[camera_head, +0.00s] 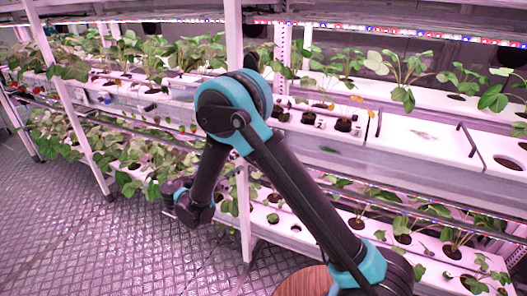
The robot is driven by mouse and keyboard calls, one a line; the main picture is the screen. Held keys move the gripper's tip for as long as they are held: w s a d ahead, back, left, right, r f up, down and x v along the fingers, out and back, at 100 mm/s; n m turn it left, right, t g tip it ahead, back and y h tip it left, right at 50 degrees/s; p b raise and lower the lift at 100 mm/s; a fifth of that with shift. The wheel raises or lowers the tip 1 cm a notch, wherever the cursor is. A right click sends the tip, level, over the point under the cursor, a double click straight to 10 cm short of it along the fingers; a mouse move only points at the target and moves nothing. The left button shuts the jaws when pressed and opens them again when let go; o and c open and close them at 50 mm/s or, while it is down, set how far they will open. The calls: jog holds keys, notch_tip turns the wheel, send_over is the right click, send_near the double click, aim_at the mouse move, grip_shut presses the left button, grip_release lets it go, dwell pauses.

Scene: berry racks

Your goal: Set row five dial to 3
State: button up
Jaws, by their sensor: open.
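No dial marked as row five can be made out; dial marks and numbers are too small to read. Small coloured parts, a blue one (107,98) and a red one (36,90), sit on the left rack's front, but I cannot tell whether either is a dial. My gripper (171,190) is at the end of my teal and black arm, low in front of the racks, left of the near post. It is small and dark against the plants; its fingers are hard to make out. It appears open and empty, apart from the coloured parts.
White troughs with strawberry plants line the upper level (415,140) and lower level of the racks. White posts (68,98) stand along the front. A black handle (468,140) sticks up at right. The metal floor (90,240) at left is clear. A round wooden top (305,282) is at bottom centre.

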jog(key=x, duration=1.3)
jog(key=shift+w, duration=0.15)
jog(key=shift+c, duration=0.6)
grip_shut()
